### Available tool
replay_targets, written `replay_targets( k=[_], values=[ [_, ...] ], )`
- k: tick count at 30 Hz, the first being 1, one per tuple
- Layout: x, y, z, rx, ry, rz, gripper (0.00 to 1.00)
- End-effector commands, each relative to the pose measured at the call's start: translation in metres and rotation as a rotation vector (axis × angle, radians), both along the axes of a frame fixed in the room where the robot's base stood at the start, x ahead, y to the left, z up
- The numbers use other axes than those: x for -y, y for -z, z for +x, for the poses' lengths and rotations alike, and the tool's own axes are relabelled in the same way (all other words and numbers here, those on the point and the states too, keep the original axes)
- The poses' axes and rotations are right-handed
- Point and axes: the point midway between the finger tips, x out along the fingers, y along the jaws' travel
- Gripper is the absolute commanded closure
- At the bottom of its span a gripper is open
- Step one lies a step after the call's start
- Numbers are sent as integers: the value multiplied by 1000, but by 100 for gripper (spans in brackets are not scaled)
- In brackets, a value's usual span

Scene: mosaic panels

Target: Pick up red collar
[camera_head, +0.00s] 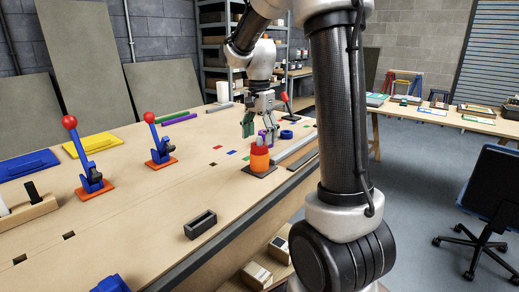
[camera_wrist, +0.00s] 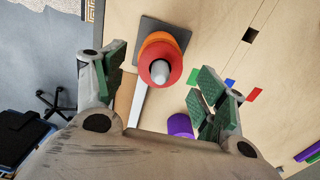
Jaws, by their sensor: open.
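The red collar (camera_head: 259,151) sits on top of an orange collar (camera_head: 259,163), both around a grey upright peg on a dark square base (camera_head: 260,172). In the wrist view the red collar (camera_wrist: 172,76) shows from above with the pale peg tip (camera_wrist: 160,71) in its middle. It lies beyond my fingertips, between their lines. My gripper (camera_head: 258,131) is open and empty, with green finger pads, above and behind the stack in the head view. The gripper also shows in the wrist view (camera_wrist: 160,80), its two fingers spread wide. I cannot tell its exact height above the collar.
A purple collar (camera_wrist: 180,125) lies on the bench near the right finger. A blue collar (camera_head: 286,134) lies to the right of my gripper. Toggle clamps with red knobs (camera_head: 150,117) stand at left, and a dark block (camera_head: 201,225) lies in front. Bare bench surrounds the stack's left side.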

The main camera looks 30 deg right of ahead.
Motion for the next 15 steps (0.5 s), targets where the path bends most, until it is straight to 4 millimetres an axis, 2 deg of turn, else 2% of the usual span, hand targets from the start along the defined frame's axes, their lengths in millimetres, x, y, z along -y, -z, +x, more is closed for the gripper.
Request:
replay_targets(
  k=[3, 6, 14, 15],
  values=[
    [1, 20, 1, -4, 0, 1, 29],
    [1, 29, 1, 0, -1, 0, 29],
    [1, 31, 1, 1, -1, 0, 29],
    [1, 31, 1, 1, -1, 0, 36]
  ],
)
